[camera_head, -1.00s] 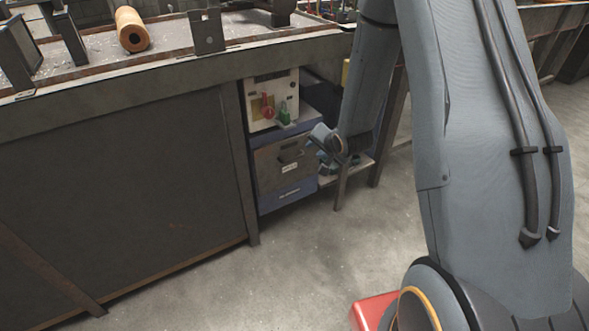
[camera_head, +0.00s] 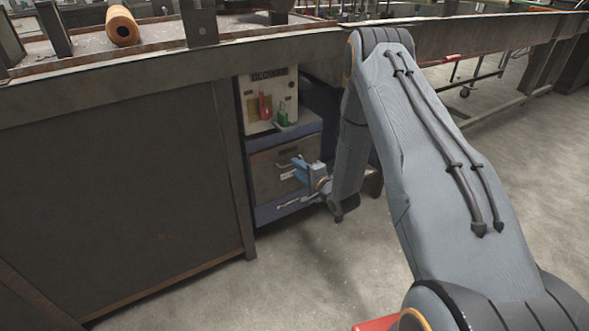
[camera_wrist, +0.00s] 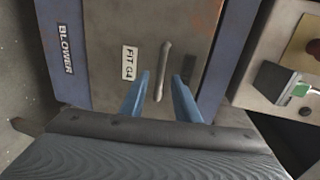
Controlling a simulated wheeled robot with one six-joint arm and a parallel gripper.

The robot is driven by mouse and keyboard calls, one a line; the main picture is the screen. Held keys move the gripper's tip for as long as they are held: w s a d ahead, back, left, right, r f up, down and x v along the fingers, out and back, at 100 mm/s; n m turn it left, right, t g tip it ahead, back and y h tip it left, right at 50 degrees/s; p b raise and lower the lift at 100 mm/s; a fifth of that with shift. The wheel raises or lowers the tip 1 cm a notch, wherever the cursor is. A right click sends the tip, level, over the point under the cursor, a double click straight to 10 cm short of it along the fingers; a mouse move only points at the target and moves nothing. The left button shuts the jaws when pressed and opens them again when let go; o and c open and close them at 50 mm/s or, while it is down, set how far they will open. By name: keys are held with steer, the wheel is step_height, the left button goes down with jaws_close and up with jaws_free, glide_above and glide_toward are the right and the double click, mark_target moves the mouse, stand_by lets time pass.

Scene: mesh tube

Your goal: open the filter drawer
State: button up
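The filter drawer (camera_head: 268,180) is a worn grey-brown front in a blue cabinet under the bench, and it looks shut. In the wrist view its front (camera_wrist: 105,85) fills the middle, with a white label (camera_wrist: 130,62) reading "FIT G4" and a grey bar handle (camera_wrist: 165,52). My gripper (camera_wrist: 161,77) is open, one blue finger on each side of the handle's near end. I cannot tell whether the fingers touch the handle. In the head view my gripper (camera_head: 297,167) is close in front of the drawer and hides part of it.
The bench edge (camera_head: 120,85) overhangs the cabinet. A dark side panel (camera_head: 110,190) stands left. The floor (camera_head: 320,265) in front is clear.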

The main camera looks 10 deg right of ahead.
steer(key=shift+x, duration=1.25)
jaws_close()
steer(key=shift+s, duration=0.1)
